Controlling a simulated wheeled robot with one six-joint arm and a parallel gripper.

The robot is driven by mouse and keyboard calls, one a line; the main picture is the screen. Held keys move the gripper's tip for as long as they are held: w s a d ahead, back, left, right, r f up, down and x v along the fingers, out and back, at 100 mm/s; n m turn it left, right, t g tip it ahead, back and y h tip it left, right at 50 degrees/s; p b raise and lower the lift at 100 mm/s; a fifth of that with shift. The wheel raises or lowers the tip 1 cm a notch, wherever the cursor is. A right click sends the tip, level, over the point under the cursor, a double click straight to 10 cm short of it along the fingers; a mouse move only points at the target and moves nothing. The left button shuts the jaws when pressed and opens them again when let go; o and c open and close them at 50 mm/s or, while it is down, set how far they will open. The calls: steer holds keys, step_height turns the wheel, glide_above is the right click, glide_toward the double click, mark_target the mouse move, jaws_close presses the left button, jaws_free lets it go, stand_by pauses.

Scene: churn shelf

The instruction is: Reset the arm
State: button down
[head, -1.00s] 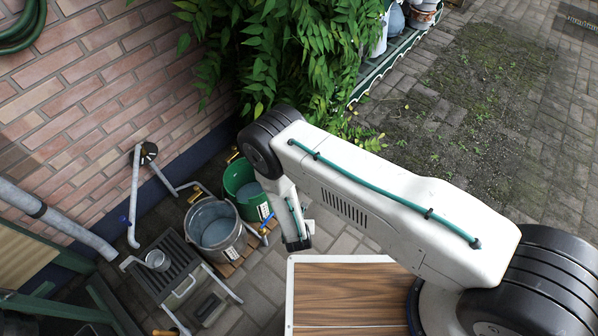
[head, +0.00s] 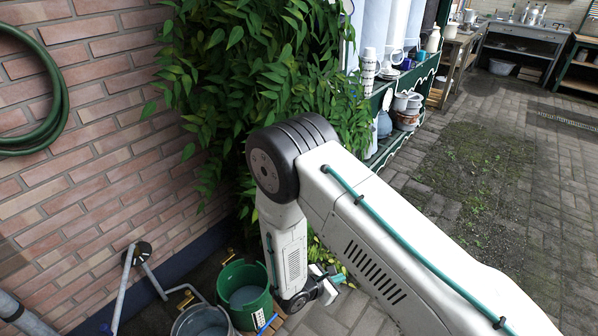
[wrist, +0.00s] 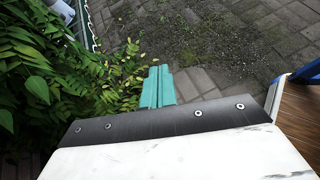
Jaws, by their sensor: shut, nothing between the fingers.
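My white arm reaches across the head view from the lower right and bends down at a dark joint in front of the leafy plant. My gripper (head: 338,277) is near the bottom of that view, to the right of the green bucket and partly hidden by the arm. In the wrist view the teal fingers of my gripper (wrist: 158,88) lie side by side, shut and empty. They point over grey paving beside the foliage.
A green bucket (head: 246,284) and a metal bucket (head: 203,322) stand by the brick wall (head: 85,130). The leafy plant (head: 240,70) is close behind my arm. A green shelf (head: 381,150) with pots stands beyond it. Open paving (head: 540,190) lies to the right.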

steer(key=s+d+r+m+g, duration=0.2)
steer(key=d+r+m+g, duration=0.15)
steer(key=r, duration=0.45)
steer(key=s+d+r+m+g, duration=0.15)
steer(key=r+m, duration=0.25)
steer(key=r, duration=0.5)
steer(key=s+d+r+m+g, duration=0.2)
steer(key=d+r+m+g, duration=0.15)
steer(key=r, duration=0.45)
steer(key=s+d+r+m+t+y, duration=0.1)
steer(key=s+d+r+m+y, duration=0.1)
steer(key=s+r, duration=0.4)
steer(key=s+d+r+m+t+y, duration=0.1)
steer(key=s+d+r+m+y, duration=0.1)
steer(key=s+r+m+y, duration=0.2)
steer(key=s+d+r+m+t+y, duration=0.1)
steer(key=s+r+m, duration=0.6)
steer(key=r, duration=0.8)
steer(key=s+d+y, duration=0.1)
steer(key=s+y, duration=0.1)
steer(key=shift+s+d+y, duration=0.15)
steer(key=shift+s+y, duration=0.1)
steer(key=shift+y, duration=0.05)
